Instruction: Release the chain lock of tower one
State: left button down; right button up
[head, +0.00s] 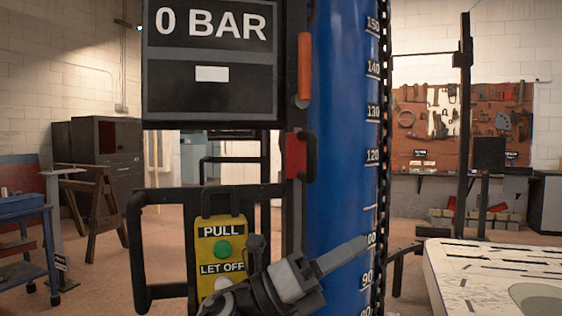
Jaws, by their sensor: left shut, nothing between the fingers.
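The tower shows as a large blue cylinder (338,140) with a white number scale, standing upright in the middle of the head view. A dark chain (385,110) hangs down along its right side. A red block with a dark handle (297,156) sits on the frame post left of the cylinder, below an orange grip (304,66). I cannot tell which part is the chain lock. My left gripper (362,243) is shut and empty, in front of the cylinder's lower part, its fingers pointing right and up towards the chain. My right gripper is not in view.
A display reading 0 BAR (210,60) hangs upper left. A yellow control box (222,245) marked PULL and LET OFF, with a green button, is just left of my gripper. A dark tube frame (137,245) stands beside it. A pale slotted table (490,262) is at right.

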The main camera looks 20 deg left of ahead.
pick_arm(q)
jog(key=a+r+m+g+y+b, duration=0.25)
jog(key=r+m+y, duration=0.25)
jog(key=r+m, duration=1)
jog(key=s+a+r+m+t+y, duration=0.1)
jog(key=s+a+r+t+y, duration=0.1)
jog(key=a+r+t+y, duration=0.2)
jog(key=s+a+r+m+t+y, duration=0.1)
jog(key=s+a+r+t+y, duration=0.2)
jog(key=a+r, duration=0.7)
jog(key=a+t+y, duration=0.2)
jog(key=shift+s+a+b, duration=0.3)
jog(key=shift+s+b, duration=0.05)
jog(key=shift+b, duration=0.05)
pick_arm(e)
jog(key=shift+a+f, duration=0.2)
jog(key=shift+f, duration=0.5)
pick_arm(q)
jog(key=shift+r, duration=0.1)
